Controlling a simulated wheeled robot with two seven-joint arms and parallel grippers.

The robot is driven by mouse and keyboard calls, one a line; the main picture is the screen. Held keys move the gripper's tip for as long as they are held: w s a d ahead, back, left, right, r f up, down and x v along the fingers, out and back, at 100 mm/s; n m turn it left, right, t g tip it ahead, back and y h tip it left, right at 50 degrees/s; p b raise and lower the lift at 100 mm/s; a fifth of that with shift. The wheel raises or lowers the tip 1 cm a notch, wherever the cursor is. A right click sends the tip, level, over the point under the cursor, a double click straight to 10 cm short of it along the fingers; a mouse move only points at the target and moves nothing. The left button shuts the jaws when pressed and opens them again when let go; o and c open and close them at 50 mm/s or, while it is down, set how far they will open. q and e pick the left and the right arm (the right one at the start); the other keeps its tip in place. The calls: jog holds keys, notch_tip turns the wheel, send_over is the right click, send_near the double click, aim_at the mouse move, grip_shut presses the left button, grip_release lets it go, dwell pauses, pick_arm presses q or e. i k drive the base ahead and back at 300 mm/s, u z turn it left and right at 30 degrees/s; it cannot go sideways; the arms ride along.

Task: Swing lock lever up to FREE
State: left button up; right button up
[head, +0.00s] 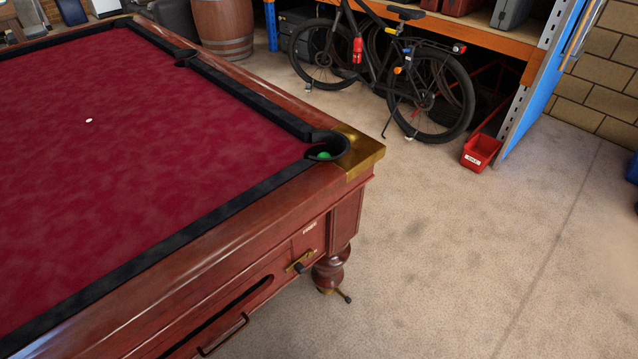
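A pool table with red cloth (150,140) and a wooden body fills the left of the head view. On its end panel, below the corner pocket, is a small brass lever (297,263) with a dark knob at its lower end. A small pale label (309,228) is on the panel above it; its text is too small to read. Another small dark lever with a brass part (340,294) sticks out low by the table leg (329,271). Neither of my grippers is in view.
The concrete floor (460,250) at right is clear.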

aim_at(300, 268)
jog(key=z, duration=1.7)
jog(key=i, duration=1.15)
jog(key=u, duration=2.7)
